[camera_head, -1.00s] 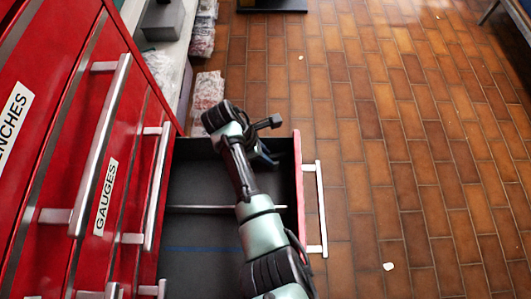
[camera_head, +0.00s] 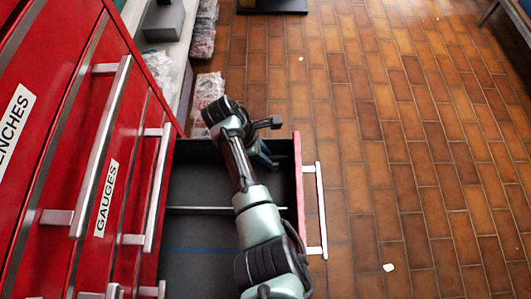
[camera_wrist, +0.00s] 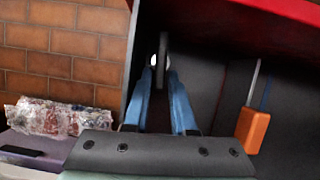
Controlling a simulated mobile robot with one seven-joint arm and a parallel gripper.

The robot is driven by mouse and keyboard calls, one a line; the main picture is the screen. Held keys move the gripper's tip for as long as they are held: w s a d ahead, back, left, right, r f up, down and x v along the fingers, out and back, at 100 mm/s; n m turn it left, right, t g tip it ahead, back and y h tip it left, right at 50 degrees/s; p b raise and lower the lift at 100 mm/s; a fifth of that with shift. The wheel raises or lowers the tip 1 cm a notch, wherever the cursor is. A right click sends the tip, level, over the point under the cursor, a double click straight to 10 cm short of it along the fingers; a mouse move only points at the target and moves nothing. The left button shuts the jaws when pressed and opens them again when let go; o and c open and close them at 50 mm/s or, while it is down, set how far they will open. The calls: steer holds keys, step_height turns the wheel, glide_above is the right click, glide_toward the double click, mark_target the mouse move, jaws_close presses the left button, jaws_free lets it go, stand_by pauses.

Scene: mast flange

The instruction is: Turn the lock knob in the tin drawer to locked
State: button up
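The open drawer (camera_head: 200,188) has a dark inside, a red front and a silver handle. Its own label is not visible. My gripper (camera_head: 262,155) reaches down into its far compartment; my arm hides part of the drawer. In the wrist view, my gripper's two blue fingers (camera_wrist: 160,75) stand apart. A narrow dark grey upright piece (camera_wrist: 163,60), which looks like the lock knob, shows between and beyond their tips. A small white spot (camera_wrist: 154,60) lies beside it. Contact with the fingers and the knob's setting cannot be made out.
An orange object (camera_wrist: 253,130) with a thin metal shaft is right of the fingers in the wrist view. A divider (camera_head: 198,209) crosses the drawer. The red cabinet's GAUGES drawer (camera_head: 107,200) is at left. Clear wrapped packs (camera_head: 207,90) lie beyond; tiled floor at right is open.

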steer(key=shift+s, duration=0.1)
stand_by(0.5)
steer(key=shift+s+f+n, duration=0.1)
steer(key=shift+n, duration=0.4)
steer(key=p+v, duration=0.7)
steer(key=v, duration=0.6)
steer(key=w+a+r+m+t+y+b, duration=0.1)
steer(key=w+r+m+t, duration=0.1)
steer(key=r, duration=0.5)
steer(key=w+a+r+m+t+y+b, duration=0.1)
steer(key=w+a+r+m+t+y, duration=0.1)
steer(key=w+r+t, duration=0.3)
steer(key=w+a+r+m+t+y+b, duration=0.1)
steer(key=w+a+r+m+t+y, duration=0.1)
steer(key=w+r, duration=0.4)
step_height(320, 180, up, 5)
steer(key=shift+w+r+m+t, duration=0.15)
steer(key=shift+m+t, duration=0.55)
steer(key=shift+t, duration=0.4)
